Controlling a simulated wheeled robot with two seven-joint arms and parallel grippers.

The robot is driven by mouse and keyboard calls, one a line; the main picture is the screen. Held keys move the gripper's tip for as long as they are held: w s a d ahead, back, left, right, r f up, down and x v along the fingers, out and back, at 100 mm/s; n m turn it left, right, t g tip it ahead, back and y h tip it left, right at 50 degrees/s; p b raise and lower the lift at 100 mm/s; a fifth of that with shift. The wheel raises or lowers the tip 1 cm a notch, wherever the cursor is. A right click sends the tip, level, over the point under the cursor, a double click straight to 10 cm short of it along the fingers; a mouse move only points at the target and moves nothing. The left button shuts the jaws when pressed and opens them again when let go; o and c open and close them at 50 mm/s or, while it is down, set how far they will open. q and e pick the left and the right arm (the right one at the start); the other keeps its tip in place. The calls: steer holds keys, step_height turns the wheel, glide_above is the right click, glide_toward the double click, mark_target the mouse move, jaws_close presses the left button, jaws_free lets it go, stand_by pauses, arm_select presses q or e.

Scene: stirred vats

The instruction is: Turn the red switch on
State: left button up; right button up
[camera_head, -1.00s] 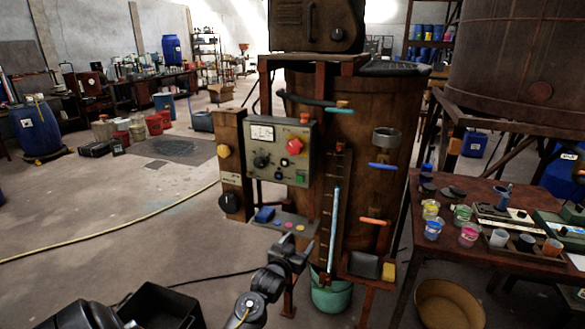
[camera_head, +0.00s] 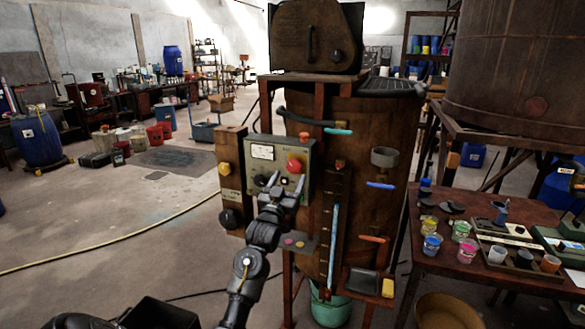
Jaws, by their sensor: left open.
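The grey control panel (camera_head: 262,175) is fixed to the front of the wooden vat (camera_head: 375,135), with a dial gauge (camera_head: 262,152) at its upper left. A round red knob (camera_head: 294,166) sits at the panel's upper right, and a smaller red piece (camera_head: 305,137) is above it. Which one the red switch is, I cannot tell for sure. My left gripper (camera_head: 287,182) is open and empty, its fingertips just below the red knob in the picture. It hides the lower part of the panel. Contact cannot be judged. My right gripper is not in view.
A yellow knob (camera_head: 224,169) and a black knob (camera_head: 229,218) are on the wooden post left of the panel. A small shelf (camera_head: 310,246) is under my gripper. A table (camera_head: 445,258) with paint cups stands at the right.

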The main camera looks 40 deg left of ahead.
mark_target(293, 169)
arm_select(q)
steer(key=shift+p+x, duration=0.45)
steer(key=shift+x, duration=1.75)
steer(key=c, duration=1)
